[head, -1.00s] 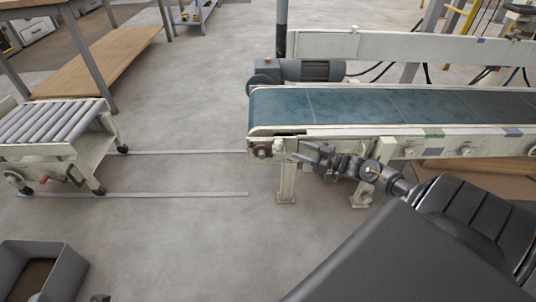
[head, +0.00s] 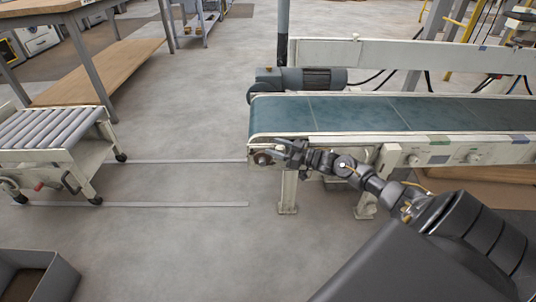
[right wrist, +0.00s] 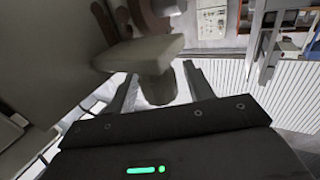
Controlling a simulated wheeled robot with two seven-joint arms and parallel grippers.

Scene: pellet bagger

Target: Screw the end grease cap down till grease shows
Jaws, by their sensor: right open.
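My right gripper (head: 280,151) is at the near left end of the conveyor (head: 350,112), beside a round brownish bearing part (head: 262,158). In the right wrist view the two fingers (right wrist: 160,92) are spread apart. A short grey cylinder (right wrist: 157,88), which looks like the grease cap, sits between them under a pale block (right wrist: 140,54). Gaps show on both sides of the cylinder, so the fingers do not appear to grip it. I cannot see any grease. In the head view the cap cannot be made out. My left gripper is not in view.
A grey motor (head: 300,79) sits behind the belt end. A roller cart (head: 50,140) stands at the left, with a grey bin (head: 62,272) below it in the picture. The floor between cart and conveyor is clear apart from two flat rails (head: 170,204).

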